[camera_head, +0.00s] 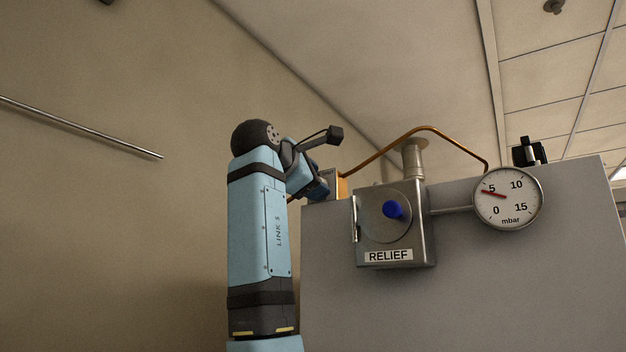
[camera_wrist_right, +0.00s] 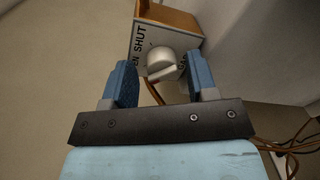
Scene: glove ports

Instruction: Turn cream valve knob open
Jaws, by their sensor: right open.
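The cream valve knob (camera_wrist_right: 161,59) shows in the right wrist view on the light front plate of an orange-brown box (camera_wrist_right: 170,15). The plate reads SHUT, with other lettering partly hidden by the knob. My right gripper (camera_wrist_right: 158,68) is open, with one blue finger on each side of the knob's line and gaps to both. I cannot tell how far the fingertips reach around it. In the head view my right gripper (camera_head: 318,187) is at the box (camera_head: 342,187), on the left end of the grey cabinet. The knob is hidden there. My left gripper is not in view.
A metal RELIEF box (camera_head: 420,240) with a blue knob (camera_head: 394,210) is on the cabinet (camera_head: 470,290), right of my arm. A copper pipe (camera_head: 428,128) arches above. Cables (camera_wrist_right: 290,148) hang at the wrist view's lower right.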

